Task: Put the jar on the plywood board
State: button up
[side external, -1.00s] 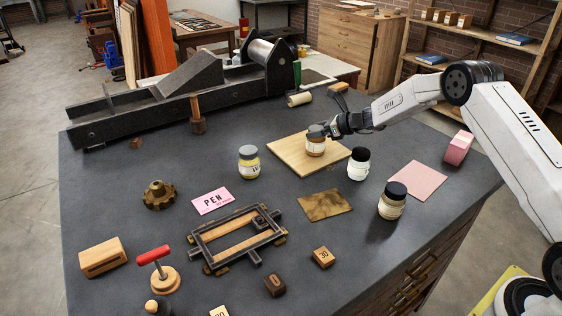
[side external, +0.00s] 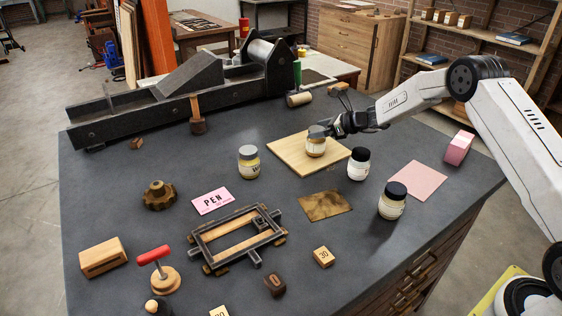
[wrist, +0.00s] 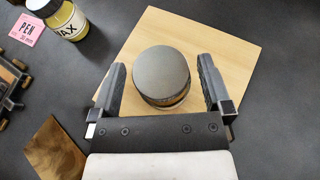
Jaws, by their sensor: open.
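A jar with a grey lid and amber contents (side external: 316,143) stands upright on the plywood board (side external: 290,155). In the wrist view the grey lid (wrist: 162,74) lies between the two fingers, and the board (wrist: 228,58) shows around it. My gripper (side external: 335,128) is open, just to the right of the jar in the side view. In the wrist view my gripper (wrist: 165,88) has a finger on each side of the jar, with visible gaps between fingers and lid.
A yellow wax jar (side external: 249,163) stands left of the board. A white jar with a black lid (side external: 358,165) stands close to its right corner, and another dark-lidded jar (side external: 392,202) stands nearer the front. A brown patterned sheet (side external: 325,205) lies in front.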

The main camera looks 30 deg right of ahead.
jog(key=v, duration=1)
jog(key=shift+s+d+r, duration=0.15)
jog(key=shift+s+d, duration=0.1)
jog(key=shift+s, duration=0.05)
jog(key=s+a+n+g+h, duration=0.3)
jog(key=s+a+n, duration=0.4)
jog(key=s+n, duration=0.7)
jog(key=s+a+f+n+g+h, duration=0.1)
jog(key=s+a+n+g+h, duration=0.2)
jog(key=s+n, duration=1.2)
jog(key=a+g, duration=0.2)
jog(key=a, duration=0.3)
jog(key=shift+s+f+n+h, duration=0.3)
jog(key=shift+s+f+n, duration=0.05)
jog(key=shift+n, duration=0.05)
